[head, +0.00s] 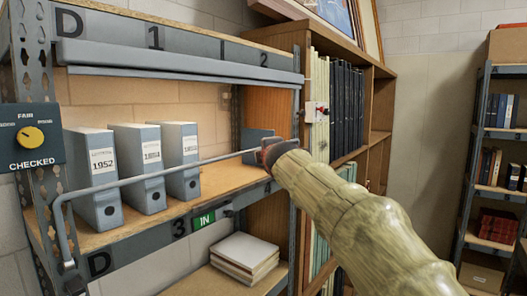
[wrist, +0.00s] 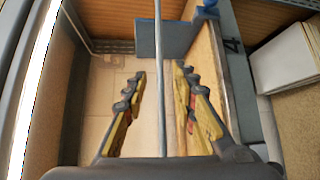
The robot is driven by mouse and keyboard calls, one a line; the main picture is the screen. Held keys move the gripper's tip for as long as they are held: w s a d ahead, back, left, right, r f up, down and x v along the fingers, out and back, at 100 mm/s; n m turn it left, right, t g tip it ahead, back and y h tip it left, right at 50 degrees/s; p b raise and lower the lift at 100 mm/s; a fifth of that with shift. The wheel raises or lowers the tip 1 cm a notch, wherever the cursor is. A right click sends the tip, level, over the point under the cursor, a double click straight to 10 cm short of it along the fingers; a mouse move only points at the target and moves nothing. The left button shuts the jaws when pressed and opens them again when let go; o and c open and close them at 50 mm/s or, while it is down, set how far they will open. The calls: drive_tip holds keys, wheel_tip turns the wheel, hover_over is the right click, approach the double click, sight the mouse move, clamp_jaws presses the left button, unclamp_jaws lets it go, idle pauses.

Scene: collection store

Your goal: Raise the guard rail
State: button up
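The guard rail (head: 160,175) is a thin grey metal bar across the front of the middle shelf, bent down at its left end to the shelf's front edge. It stands a little above the shelf board, in front of the binders. In the wrist view the rail (wrist: 160,110) runs lengthwise between the two fingers of my gripper (wrist: 161,72). The fingers are open, with a visible gap on each side of the rail.
Several grey-blue binders (head: 148,165) stand behind the rail. A blue-grey plate (head: 257,139) stands farther right. A dial panel (head: 32,137) is on the left post, a green IN tag (head: 203,220) on the shelf edge. A wooden bookcase (head: 291,60) adjoins at right.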

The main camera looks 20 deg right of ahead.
drive_tip(key=shift+s+a+r, duration=0.1)
drive_tip(key=shift+s+a, duration=0.1)
drive_tip(key=shift+s, duration=1)
